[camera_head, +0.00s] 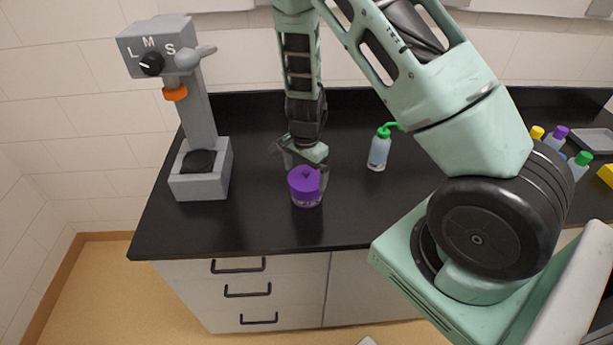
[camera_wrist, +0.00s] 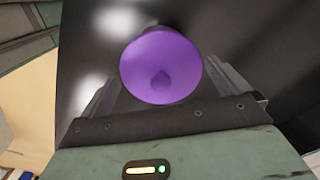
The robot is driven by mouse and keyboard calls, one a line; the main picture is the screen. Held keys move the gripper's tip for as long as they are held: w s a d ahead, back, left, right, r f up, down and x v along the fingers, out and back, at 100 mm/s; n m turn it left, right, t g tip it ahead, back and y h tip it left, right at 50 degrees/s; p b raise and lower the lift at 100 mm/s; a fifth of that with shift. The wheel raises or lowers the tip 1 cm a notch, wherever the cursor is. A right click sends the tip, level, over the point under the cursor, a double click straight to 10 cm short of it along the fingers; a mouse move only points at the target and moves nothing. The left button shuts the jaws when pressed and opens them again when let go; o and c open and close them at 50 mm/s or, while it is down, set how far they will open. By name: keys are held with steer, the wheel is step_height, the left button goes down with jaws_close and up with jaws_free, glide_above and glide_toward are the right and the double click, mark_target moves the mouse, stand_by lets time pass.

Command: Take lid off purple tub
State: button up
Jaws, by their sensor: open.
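The purple tub (camera_head: 306,193) stands upright on the black counter, near its front edge. In the wrist view the open fingers stand on the left and right of the lid, with a dark gap visible on the left side. The tub's body is hidden under the lid in the wrist view.
A grey dispenser with an L M S dial (camera_head: 160,62) stands left on the black counter (camera_head: 250,220). A green-capped bottle (camera_head: 379,150) stands behind right of the tub. Several coloured-capped bottles (camera_head: 557,138) and a grey tray (camera_head: 596,141) are at far right.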

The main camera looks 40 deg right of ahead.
steer(key=c, duration=0.6)
steer(key=shift+c, duration=0.2)
